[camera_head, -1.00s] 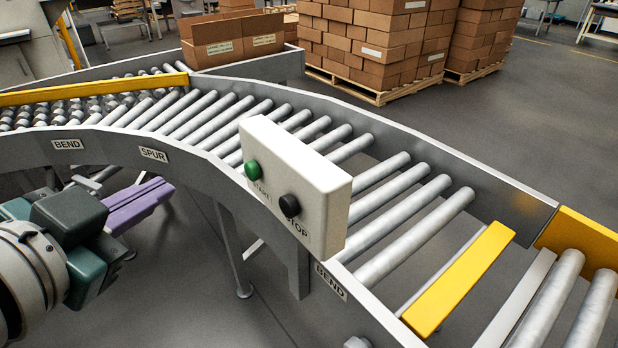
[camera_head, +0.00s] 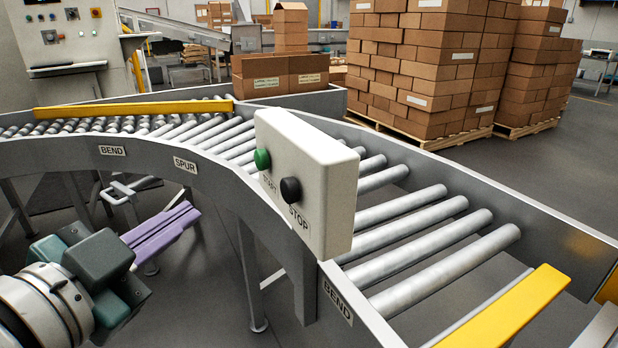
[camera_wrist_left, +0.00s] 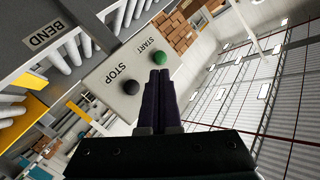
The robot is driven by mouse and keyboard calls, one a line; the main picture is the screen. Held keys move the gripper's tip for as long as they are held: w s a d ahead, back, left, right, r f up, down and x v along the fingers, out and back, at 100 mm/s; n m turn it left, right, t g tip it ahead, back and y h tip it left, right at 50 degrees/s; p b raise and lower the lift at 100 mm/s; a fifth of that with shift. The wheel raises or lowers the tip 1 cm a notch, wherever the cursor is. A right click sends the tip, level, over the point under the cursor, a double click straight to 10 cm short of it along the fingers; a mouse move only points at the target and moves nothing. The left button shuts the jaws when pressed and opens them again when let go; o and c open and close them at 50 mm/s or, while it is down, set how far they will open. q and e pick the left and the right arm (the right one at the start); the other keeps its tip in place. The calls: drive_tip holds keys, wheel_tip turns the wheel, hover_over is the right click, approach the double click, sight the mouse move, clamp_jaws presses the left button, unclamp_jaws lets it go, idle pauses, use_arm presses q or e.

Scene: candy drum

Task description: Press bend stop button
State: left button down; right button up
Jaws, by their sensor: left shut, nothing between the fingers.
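A white control box (camera_head: 310,170) stands on the near rail of the curved conveyor. It carries a green START button (camera_head: 262,159) and a black STOP button (camera_head: 290,190). In the left wrist view the black STOP button (camera_wrist_left: 131,87) lies left of my fingertips and the green START button (camera_wrist_left: 159,58) just beyond them. My left gripper (camera_head: 192,213), with purple fingers, is shut and empty. In the head view it is left of the box, apart from it, below the rail. Its fingers also show in the left wrist view (camera_wrist_left: 160,78). My right gripper is not in view.
A yellow bar (camera_head: 505,312) crosses the rollers at lower right. Stacked cartons (camera_head: 440,60) stand behind. Open floor lies below the rail.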

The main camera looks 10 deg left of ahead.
sight(290, 190)
use_arm(q)
drive_tip(key=w+d+b, duration=0.2)
drive_tip(key=w+d, duration=0.2)
drive_tip(key=d, duration=0.3)
drive_tip(key=shift+w+b, duration=0.3)
drive_tip(key=shift+w, duration=0.05)
drive_tip(key=shift+w+d, duration=0.1)
drive_tip(key=shift+d, duration=0.05)
idle(1.7)
drive_tip(key=shift+w+d, duration=0.15)
drive_tip(key=shift+d, duration=0.1)
drive_tip(key=shift+w+d, duration=0.25)
drive_tip(key=shift+d, duration=0.1)
idle(0.7)
drive_tip(key=shift+a, duration=0.1)
idle(0.4)
drive_tip(key=shift+s+a+p, duration=0.5)
drive_tip(key=shift+a+p, duration=0.05)
drive_tip(key=shift+a, duration=0.05)
